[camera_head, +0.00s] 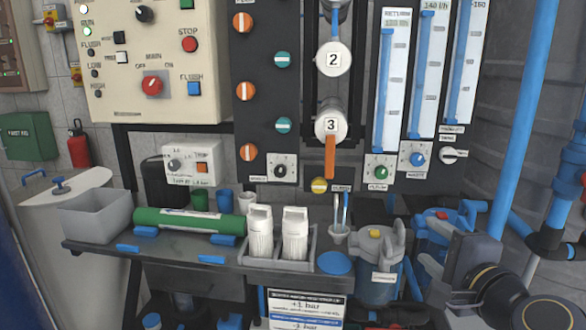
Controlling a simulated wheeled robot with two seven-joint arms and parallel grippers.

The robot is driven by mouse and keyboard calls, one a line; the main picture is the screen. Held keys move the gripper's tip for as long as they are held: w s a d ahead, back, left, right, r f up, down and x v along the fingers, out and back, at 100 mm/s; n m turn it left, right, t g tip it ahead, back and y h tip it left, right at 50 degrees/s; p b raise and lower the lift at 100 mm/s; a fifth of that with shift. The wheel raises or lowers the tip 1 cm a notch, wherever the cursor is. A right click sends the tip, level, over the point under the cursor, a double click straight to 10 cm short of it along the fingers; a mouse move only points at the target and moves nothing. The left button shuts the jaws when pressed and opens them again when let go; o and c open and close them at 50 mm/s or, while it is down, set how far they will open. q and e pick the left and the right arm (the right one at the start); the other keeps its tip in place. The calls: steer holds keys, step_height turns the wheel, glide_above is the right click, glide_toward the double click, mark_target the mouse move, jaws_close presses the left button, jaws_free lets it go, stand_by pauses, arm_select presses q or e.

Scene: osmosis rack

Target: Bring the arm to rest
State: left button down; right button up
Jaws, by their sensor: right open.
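My right arm comes in at the lower right corner, with dark round joints. My right gripper (472,262) is a dark grey block at its end, in front of the right-hand blue filter housing (437,236) and hiding part of it. The gripper is open, and I see nothing held in it. My left gripper is not in view.
The bench (160,262) holds a grey bin (97,217), a green cylinder (188,219) and two white bottles (260,232) in a rack. Another blue housing (378,262) stands right of it. Blue pipes (522,110) rise at the right. A control panel (150,97) and flow tubes (388,80) stand behind.

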steer(key=s+a+f+n+g+y, duration=0.1)
steer(key=s+a+f+n+g, duration=0.1)
steer(key=s+f+n+g, duration=1.3)
steer(key=s+r+t+p, duration=0.2)
steer(key=s+r+p, duration=0.1)
steer(key=r+p, duration=0.7)
steer(key=s+r+t+p, duration=0.2)
steer(key=r+p, duration=0.8)
steer(key=p, duration=0.6)
steer(key=shift+s+a+n+p, duration=0.25)
steer(key=shift+s+n+p, duration=0.05)
steer(key=shift+s+p, duration=0.1)
